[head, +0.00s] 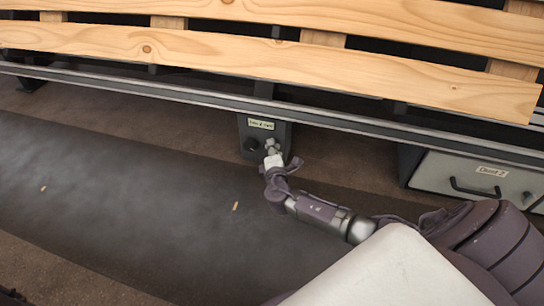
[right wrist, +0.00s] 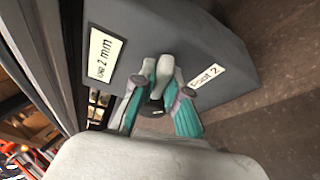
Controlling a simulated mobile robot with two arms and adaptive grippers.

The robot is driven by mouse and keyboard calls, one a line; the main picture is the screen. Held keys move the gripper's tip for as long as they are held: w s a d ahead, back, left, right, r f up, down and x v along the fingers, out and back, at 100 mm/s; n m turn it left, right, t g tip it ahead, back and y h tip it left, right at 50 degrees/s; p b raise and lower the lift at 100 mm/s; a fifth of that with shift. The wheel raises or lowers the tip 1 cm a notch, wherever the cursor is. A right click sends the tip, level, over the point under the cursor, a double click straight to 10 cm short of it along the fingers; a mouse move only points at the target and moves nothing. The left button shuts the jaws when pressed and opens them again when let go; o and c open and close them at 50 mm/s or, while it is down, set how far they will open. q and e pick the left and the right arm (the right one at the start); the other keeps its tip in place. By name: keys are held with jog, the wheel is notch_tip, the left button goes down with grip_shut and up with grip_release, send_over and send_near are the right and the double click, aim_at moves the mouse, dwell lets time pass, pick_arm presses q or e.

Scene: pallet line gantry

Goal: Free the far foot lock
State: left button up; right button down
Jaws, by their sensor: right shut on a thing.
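The foot lock's grey block (head: 246,132) stands under the rail in the middle of the head view, with a small label on its upper face. In the right wrist view the block (right wrist: 205,35) fills the upper part and carries a "Foot 2" label (right wrist: 207,80). A pale grey lobed knob (right wrist: 164,68) sticks out from it. My right gripper (head: 271,156) reaches the block's front from the lower right. Its teal-padded fingers (right wrist: 160,108) are shut on the knob and partly hide it. My left gripper is not clearly seen.
Long wooden slats (head: 200,48) lie above a grey metal rail (head: 200,97), close over the block. A drawer (head: 478,182) with a dark handle stands at right. The dark floor strip (head: 130,200) at left is mostly clear, with small yellowish chips on it.

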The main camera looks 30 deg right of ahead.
jog(key=shift+f+m+t+b, duration=0.1)
jog(key=shift+m+t+b, duration=0.4)
jog(key=shift+m+b, duration=0.7)
jog(key=c, duration=1.2)
grip_release()
jog(key=shift+s, duration=0.1)
jog(key=v, duration=1.2)
jog(key=shift+a, duration=0.1)
